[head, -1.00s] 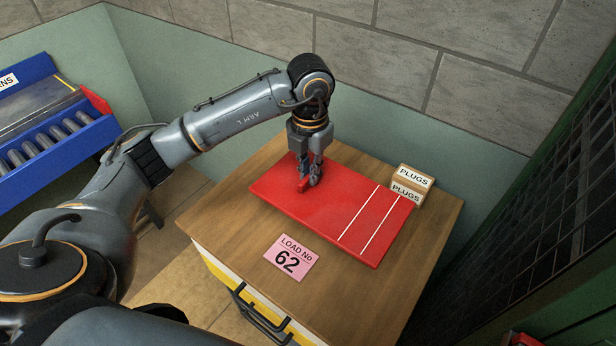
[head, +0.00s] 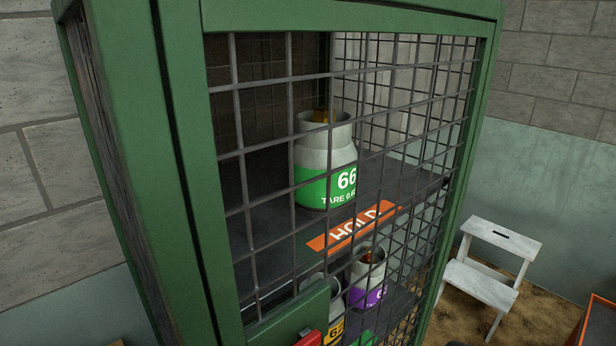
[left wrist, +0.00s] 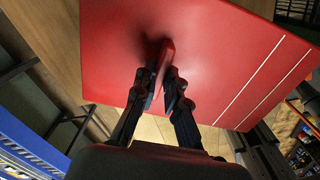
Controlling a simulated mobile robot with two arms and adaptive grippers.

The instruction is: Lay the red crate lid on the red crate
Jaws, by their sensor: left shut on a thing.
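The red crate lid (left wrist: 215,50) fills much of the left wrist view, a flat red panel with two white lines near its right side. My left gripper (left wrist: 166,88) is shut on the lid's raised red handle (left wrist: 164,62). I cannot tell whether the lid is clear of the surface under it. The head view shows neither the lid nor my left gripper. I cannot make out the red crate in either view. My right gripper is not in view.
A green mesh cage (head: 185,160) fills the head view, holding a green-labelled canister (head: 325,160) and smaller ones. A white step stool (head: 485,280) stands right of it. An orange-edged object (head: 597,320) is cut off at bottom right. A blue rack (left wrist: 25,155) shows at the wrist view's lower left.

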